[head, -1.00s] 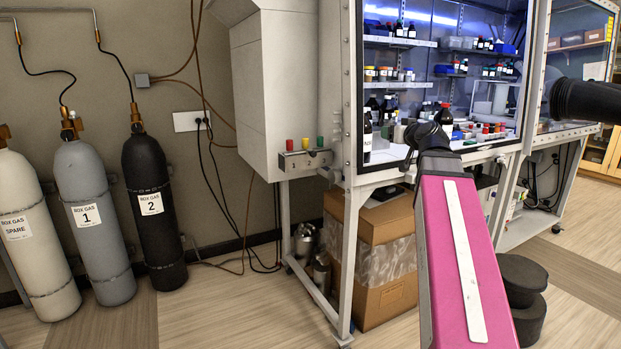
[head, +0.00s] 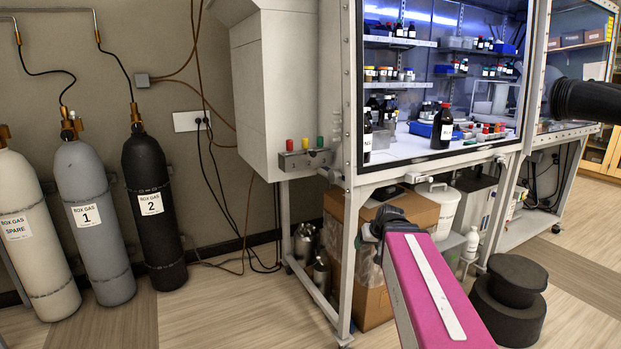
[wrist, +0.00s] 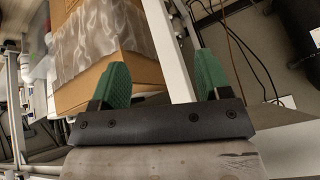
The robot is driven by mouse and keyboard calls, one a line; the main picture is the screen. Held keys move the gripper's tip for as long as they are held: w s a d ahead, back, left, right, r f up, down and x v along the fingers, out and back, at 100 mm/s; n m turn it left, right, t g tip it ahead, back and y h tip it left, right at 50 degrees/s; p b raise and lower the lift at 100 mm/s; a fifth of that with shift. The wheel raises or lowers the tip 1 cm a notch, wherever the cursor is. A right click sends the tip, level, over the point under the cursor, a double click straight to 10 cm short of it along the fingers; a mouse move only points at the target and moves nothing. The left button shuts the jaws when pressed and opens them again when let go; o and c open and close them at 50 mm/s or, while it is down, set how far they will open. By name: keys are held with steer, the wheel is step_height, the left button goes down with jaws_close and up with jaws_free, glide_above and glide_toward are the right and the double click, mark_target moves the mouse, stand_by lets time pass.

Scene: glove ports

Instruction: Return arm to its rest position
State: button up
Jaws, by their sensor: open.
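My gripper (wrist: 160,84) shows in the wrist view as two green fingers set wide apart with nothing between them. Behind the fingers are a cardboard box and a pale frame leg of the glove box. In the head view my pink arm reaches up from the bottom edge toward the space under the glove box (head: 345,150). The fingers themselves are hidden there behind the dark arm end.
A cardboard box (head: 412,208) and a white bucket (head: 437,205) stand under the glove box. Gas cylinders (head: 152,215) stand at the left wall. Round dark pads (head: 515,285) lie stacked on the floor at right. The floor at front left is clear.

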steer(key=s+f+g+h, duration=0.1)
steer(key=s+f+g, duration=0.2)
steer(key=s+f, duration=0.3)
steer(key=s+f+m+g+h, duration=0.1)
steer(key=s+f, duration=0.4)
steer(key=f, duration=0.5)
steer(key=shift+s+a+f+g+h, duration=0.15)
steer(key=shift+s+a+g+h, duration=0.3)
steer(key=shift+g, duration=0.45)
